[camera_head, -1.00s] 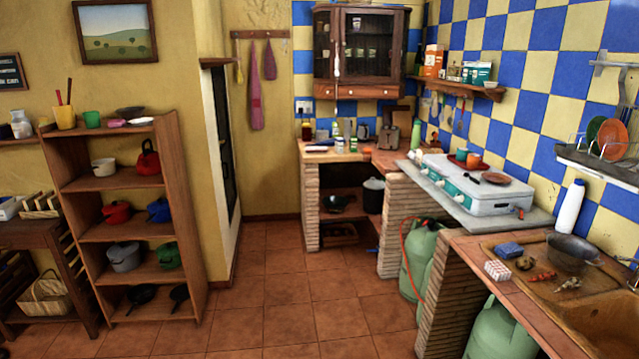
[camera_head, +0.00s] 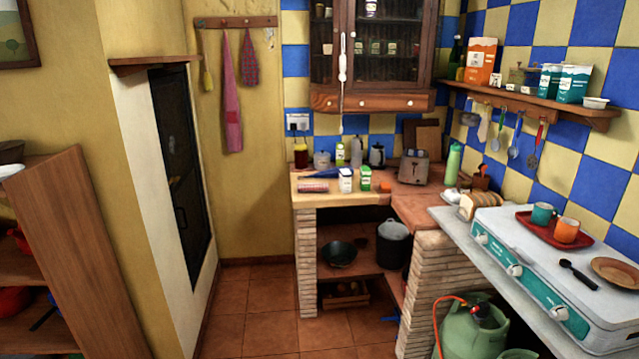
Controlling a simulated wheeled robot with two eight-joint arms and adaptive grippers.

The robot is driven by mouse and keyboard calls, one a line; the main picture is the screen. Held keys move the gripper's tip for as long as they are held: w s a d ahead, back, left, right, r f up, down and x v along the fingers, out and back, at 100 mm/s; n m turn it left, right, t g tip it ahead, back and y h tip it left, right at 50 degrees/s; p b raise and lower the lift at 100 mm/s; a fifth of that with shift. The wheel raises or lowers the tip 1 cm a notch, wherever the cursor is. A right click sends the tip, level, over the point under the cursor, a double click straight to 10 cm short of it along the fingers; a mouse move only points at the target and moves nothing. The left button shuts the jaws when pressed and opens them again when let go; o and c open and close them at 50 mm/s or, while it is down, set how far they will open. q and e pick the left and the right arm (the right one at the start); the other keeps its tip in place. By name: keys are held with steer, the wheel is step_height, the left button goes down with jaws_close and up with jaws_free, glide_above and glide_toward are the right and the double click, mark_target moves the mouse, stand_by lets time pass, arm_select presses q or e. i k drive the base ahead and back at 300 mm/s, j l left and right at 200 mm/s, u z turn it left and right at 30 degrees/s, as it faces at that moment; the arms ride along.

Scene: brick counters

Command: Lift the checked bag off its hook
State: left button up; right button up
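A small red and dark checked bag (camera_head: 250,63) hangs from the right part of a wooden hook rail (camera_head: 236,22) on the yellow back wall. A long pink cloth or apron (camera_head: 231,95) hangs beside it on the left, and a yellow brush-like item (camera_head: 205,62) hangs further left. The bag hangs free above the floor, left of the wall cabinet. Neither of my grippers shows in the head view.
Tiled floor (camera_head: 265,310) is clear below the rail. A brick counter (camera_head: 305,270) stands right of it, under a glass-fronted cabinet (camera_head: 372,60). A wooden shelf unit (camera_head: 85,260) and a dark narrow door (camera_head: 180,165) are at left. A stove (camera_head: 540,255) and green gas bottle (camera_head: 475,335) stand right.

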mark_target(250, 70)
steer(key=i, duration=2.5)
